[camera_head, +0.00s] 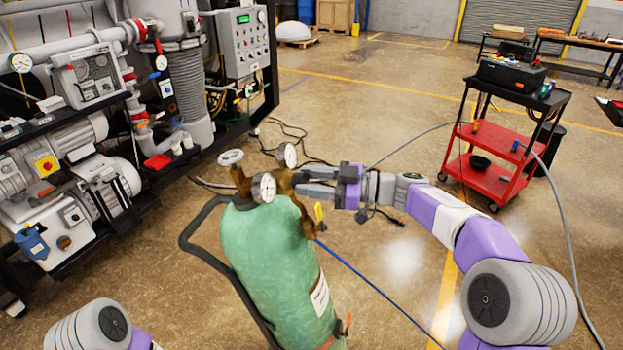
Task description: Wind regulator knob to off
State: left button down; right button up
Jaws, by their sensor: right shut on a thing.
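A green gas cylinder (268,255) stands upright in a dark hand cart. A brass regulator (287,186) with two round gauges (264,187) sits on its top. My right gripper (299,182) reaches in from the right, its fingers shut at the right side of the brass regulator. The regulator knob is between the fingertips and largely hidden by them, so its turn position cannot be read. The cylinder's round valve handwheel (231,157) is to the left of the regulator. My left gripper is out of view; only part of my left arm shows at the bottom left.
A vacuum pump rack (95,190) with pipes and a control box (241,42) fills the left. A blue hose (365,280) runs from the regulator to the lower right. A red cart (495,155) stands at the right. The floor between is mostly open, with cables.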

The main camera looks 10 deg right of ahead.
jog(key=n+g+p, duration=0.1)
jog(key=n, duration=0.2)
jog(key=shift+r+p, duration=0.15)
jog(key=shift+p, duration=0.15)
jog(key=n+g+p, duration=0.1)
jog(key=n, duration=0.3)
jog(key=shift+p, duration=0.3)
jog(key=n+g+p, duration=0.1)
jog(key=n, duration=0.3)
jog(key=shift+h, duration=0.4)
jog(key=n+h, duration=0.1)
jog(key=n, duration=0.2)
jog(key=shift+n+g+p, duration=0.3)
jog(key=shift+n, duration=0.1)
jog(key=shift+n+h, duration=0.3)
jog(key=shift+n, duration=0.9)
jog(key=n+h, duration=0.1)
jog(key=n, duration=0.2)
jog(key=shift+a, duration=0.1)
jog(key=n, duration=0.3)
jog(key=shift+t+h+b, duration=0.35)
jog(key=shift+t+h, duration=0.05)
jog(key=shift+s+n+t+h+b, duration=0.1)
jog(key=shift+n+t+h+b, duration=0.3)
jog(key=shift+n, duration=1.1)
